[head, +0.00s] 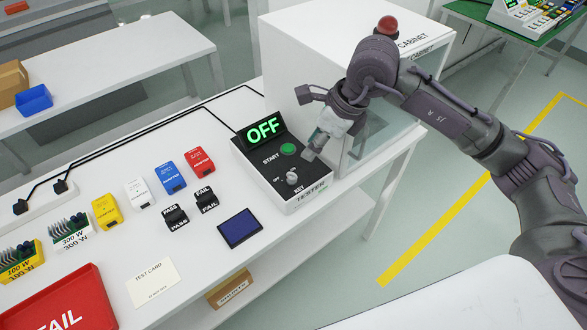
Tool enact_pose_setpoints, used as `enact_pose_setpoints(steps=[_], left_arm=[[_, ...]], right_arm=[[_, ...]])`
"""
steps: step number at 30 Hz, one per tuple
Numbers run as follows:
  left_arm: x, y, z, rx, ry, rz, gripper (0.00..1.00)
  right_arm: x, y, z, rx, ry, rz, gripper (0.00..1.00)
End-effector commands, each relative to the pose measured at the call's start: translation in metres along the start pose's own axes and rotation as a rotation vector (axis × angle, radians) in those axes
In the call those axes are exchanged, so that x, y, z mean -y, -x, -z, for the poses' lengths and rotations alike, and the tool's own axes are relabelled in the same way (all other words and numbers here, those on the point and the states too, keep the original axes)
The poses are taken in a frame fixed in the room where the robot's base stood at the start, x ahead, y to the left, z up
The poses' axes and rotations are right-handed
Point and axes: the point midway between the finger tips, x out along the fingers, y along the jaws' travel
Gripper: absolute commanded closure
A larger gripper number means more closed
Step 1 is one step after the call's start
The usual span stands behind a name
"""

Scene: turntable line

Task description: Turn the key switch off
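The black-topped tester box (242,148) stands on the white table, and its display (263,131) reads OFF in green. The light grey key switch (292,177) is on its top face near the front, with small OFF lettering to its left and KEY below. Which way the key points is too small to tell. A green START button (287,149) is behind it. My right gripper (312,152) is over the box's right edge, pointing down, behind and to the right of the key switch and apart from it. Its fingers are too small to read. My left gripper is out of view.
A white cabinet (300,55) with a red dome (387,25) stands behind the tester, close to my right arm. Coloured adapters (170,177), PASS and FAIL stamps (206,200), a blue pad (240,228) and a test card (152,283) lie left of the tester.

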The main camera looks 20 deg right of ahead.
Motion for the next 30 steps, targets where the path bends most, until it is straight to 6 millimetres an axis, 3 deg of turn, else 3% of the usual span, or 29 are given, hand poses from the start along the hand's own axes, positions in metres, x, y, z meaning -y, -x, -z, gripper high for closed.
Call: enact_pose_setpoints(steps=[9,15,21,30], left_arm=[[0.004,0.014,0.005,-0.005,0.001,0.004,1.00],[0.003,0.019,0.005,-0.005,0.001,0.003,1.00],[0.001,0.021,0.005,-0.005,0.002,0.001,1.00],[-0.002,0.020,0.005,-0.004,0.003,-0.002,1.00]], right_arm=[[-0.002,-0.068,0.000,-0.003,-0.005,-0.007,0.67],[-0.001,-0.101,0.000,-0.002,-0.005,-0.005,0.67],[-0.001,-0.117,0.001,-0.001,-0.004,-0.003,0.67],[-0.001,-0.119,0.001,0.000,-0.003,-0.002,0.67]])
